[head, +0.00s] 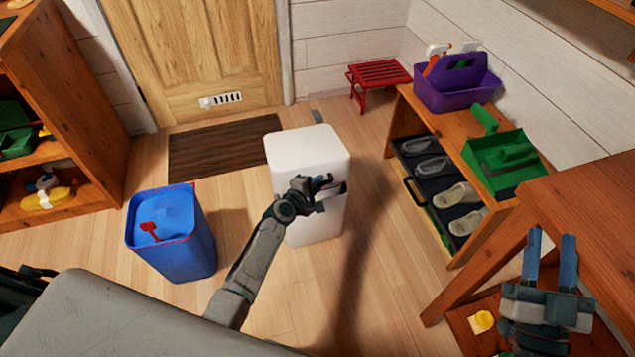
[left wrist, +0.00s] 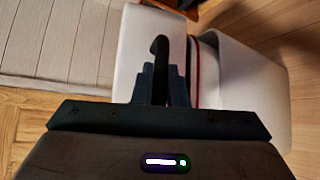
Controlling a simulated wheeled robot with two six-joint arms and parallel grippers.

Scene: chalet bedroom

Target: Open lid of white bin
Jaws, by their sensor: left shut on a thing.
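The white bin (head: 305,150) stands on the wooden floor in the middle of the head view. Its lid looks down on the body, though my gripper hides part of the front. In the left wrist view, the bin's white lid (left wrist: 137,50) is at the left of a dark red seam, with the white body (left wrist: 240,85) to the right. My left gripper (head: 322,188) is at the bin's upper front. Its fingers are shut on a black hooked handle (left wrist: 160,50). My right gripper (head: 550,250) is open and empty at the lower right, far from the bin.
A blue bin (head: 185,250) with a red latch stands left of the white bin. A shoe bench (head: 405,108) with a purple caddy (head: 458,85) and green dustpan stands right. A wooden table (head: 590,210) is near my right gripper. A brown mat (head: 222,150) lies by the door.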

